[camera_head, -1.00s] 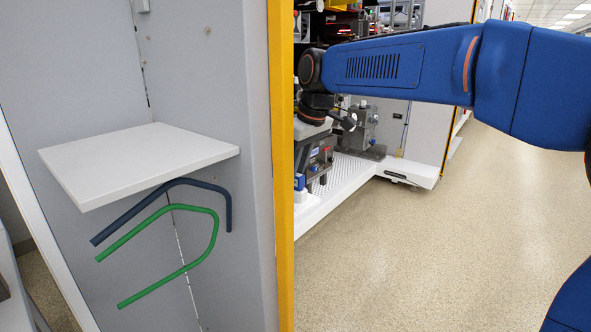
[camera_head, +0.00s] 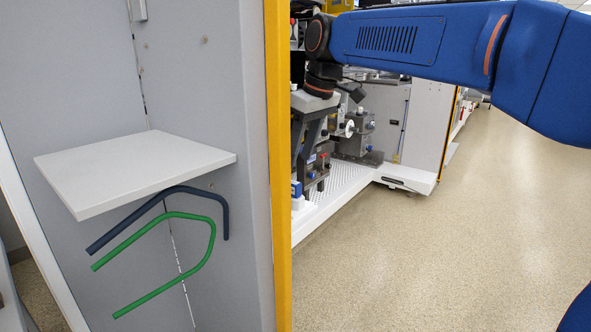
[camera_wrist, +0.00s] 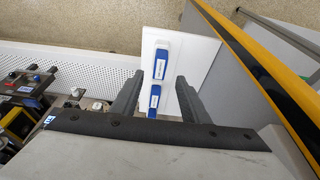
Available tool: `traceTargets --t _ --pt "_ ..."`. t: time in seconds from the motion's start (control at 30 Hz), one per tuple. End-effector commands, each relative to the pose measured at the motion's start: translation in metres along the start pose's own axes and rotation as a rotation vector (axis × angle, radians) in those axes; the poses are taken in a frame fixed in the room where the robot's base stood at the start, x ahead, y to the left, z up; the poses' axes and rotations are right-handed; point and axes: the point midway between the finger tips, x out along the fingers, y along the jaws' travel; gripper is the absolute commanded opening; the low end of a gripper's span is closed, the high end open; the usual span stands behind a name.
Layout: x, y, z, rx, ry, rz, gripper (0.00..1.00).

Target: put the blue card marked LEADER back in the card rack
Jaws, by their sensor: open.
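In the wrist view my gripper (camera_wrist: 160,76) is open, with a dark finger on each side and nothing held between them. Two blue pieces with white labels, an upper one (camera_wrist: 161,66) and a lower one (camera_wrist: 154,98), lie in line on a white surface (camera_wrist: 200,50), in the space between and beyond my fingers. Their lettering is too small to read, so I cannot tell which, if either, is the LEADER card. I cannot make out a card rack for certain. In the head view my fingers are not clearly visible.
A yellow-edged grey wall (camera_head: 278,170) stands left of my arm. A white shelf (camera_head: 135,165) on its near side is empty, with bent blue (camera_head: 150,203) and green (camera_head: 165,215) rods below. Machinery (camera_head: 355,135) stands on a white perforated deck (camera_head: 345,177). The floor (camera_head: 450,230) at right is clear.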

Motion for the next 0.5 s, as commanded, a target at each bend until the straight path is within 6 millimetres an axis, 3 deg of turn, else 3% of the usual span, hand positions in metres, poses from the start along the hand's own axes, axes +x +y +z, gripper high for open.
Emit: traceTargets --t 0.3,0.5 --pt "-0.062 0.000 0.000 0.000 0.002 0.001 0.41" --pt "-0.086 0.000 -0.001 0.000 0.002 0.001 0.41"
